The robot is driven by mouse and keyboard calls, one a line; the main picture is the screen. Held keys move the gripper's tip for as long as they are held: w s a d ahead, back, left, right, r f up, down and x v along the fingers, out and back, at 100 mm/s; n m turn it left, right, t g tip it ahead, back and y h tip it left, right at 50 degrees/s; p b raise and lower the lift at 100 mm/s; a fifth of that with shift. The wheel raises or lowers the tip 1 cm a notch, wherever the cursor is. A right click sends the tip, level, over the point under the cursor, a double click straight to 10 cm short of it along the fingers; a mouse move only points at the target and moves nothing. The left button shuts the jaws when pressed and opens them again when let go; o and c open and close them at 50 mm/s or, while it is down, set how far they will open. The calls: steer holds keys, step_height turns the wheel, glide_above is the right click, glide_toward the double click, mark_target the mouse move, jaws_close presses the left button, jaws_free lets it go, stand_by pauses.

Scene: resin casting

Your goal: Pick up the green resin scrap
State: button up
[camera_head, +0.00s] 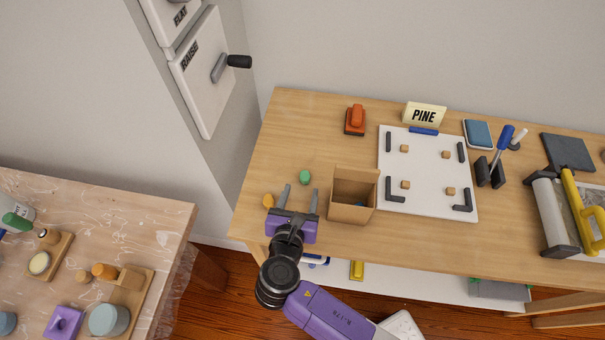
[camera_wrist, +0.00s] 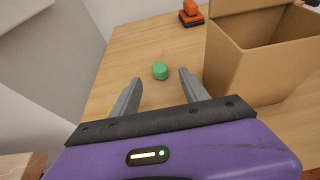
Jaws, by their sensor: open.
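The green resin scrap (camera_head: 305,177) is a small rounded green piece lying on the wooden table, left of the cardboard box. In the wrist view the green scrap (camera_wrist: 160,71) lies ahead of my fingertips, roughly between their lines. My gripper (camera_head: 301,190) is open and empty, with its two grey fingers pointing toward the scrap from the near side. The gripper also shows in the wrist view (camera_wrist: 160,80), with the scrap clear of both fingers. An orange-yellow scrap (camera_head: 268,200) lies just left of my gripper.
An open cardboard box (camera_head: 350,212) stands close to the right of my gripper. An orange-red tool (camera_head: 356,120) sits farther back. A white board (camera_head: 428,170) with small wooden blocks and dark corner pieces lies right of the box. The PINE sign (camera_head: 425,115) stands behind it.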

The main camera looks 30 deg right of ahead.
mark_target(304, 180)
steer(key=x, duration=0.7)
steer(key=shift+a+f, duration=0.1)
steer(key=shift+f, duration=0.1)
jaws_close()
